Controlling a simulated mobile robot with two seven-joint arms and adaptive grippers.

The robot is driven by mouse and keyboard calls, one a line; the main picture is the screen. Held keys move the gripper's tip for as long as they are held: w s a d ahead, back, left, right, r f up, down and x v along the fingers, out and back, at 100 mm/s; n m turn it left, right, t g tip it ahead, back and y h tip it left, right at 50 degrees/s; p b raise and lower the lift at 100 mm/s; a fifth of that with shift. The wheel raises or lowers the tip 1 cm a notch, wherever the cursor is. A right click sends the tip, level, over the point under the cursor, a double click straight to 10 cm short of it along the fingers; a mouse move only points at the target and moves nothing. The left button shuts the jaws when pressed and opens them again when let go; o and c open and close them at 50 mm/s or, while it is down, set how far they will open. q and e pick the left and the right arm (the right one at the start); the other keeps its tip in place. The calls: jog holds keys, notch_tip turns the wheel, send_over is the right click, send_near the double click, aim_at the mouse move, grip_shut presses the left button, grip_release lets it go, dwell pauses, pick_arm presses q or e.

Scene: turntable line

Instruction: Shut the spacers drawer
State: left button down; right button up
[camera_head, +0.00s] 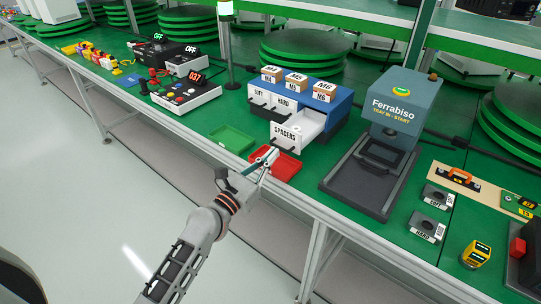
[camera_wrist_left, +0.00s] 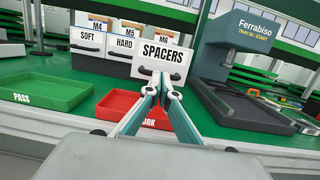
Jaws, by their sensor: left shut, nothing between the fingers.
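The spacers drawer (camera_head: 287,139) is white, labelled SPACERS, and stands pulled out from the lower right of the blue cabinet (camera_head: 340,101). Its open top shows in the head view. In the left wrist view, its front (camera_wrist_left: 164,58) faces me, with its lower part behind the fingertips. My left gripper (camera_head: 270,156) is shut and empty, in front of and just below the drawer front. In the left wrist view, the fingertips (camera_wrist_left: 161,88) meet at the drawer's lower edge; I cannot tell whether they touch it. My right gripper is not in view.
A red tray (camera_head: 283,168) lies below the drawer, close to my gripper. A green tray (camera_head: 231,139) is to its left. The SOFT (camera_head: 258,95) and HARD (camera_head: 285,103) drawers look shut. The grey Ferrabiso machine (camera_head: 392,107) stands on the right.

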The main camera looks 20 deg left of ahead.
aim_at(285, 146)
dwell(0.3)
pick_arm(q)
jog(key=x, duration=0.2)
jog(key=f+b+x, duration=0.1)
jog(key=x, duration=0.3)
jog(key=shift+w+d+f, duration=0.2)
jog(key=shift+w, duration=0.3)
jog(key=shift+w+d+b, duration=0.1)
jog(key=shift+w+b, duration=0.1)
jog(key=shift+b, duration=0.1)
jog(key=shift+w+r, duration=0.1)
jog(key=shift+r, duration=0.05)
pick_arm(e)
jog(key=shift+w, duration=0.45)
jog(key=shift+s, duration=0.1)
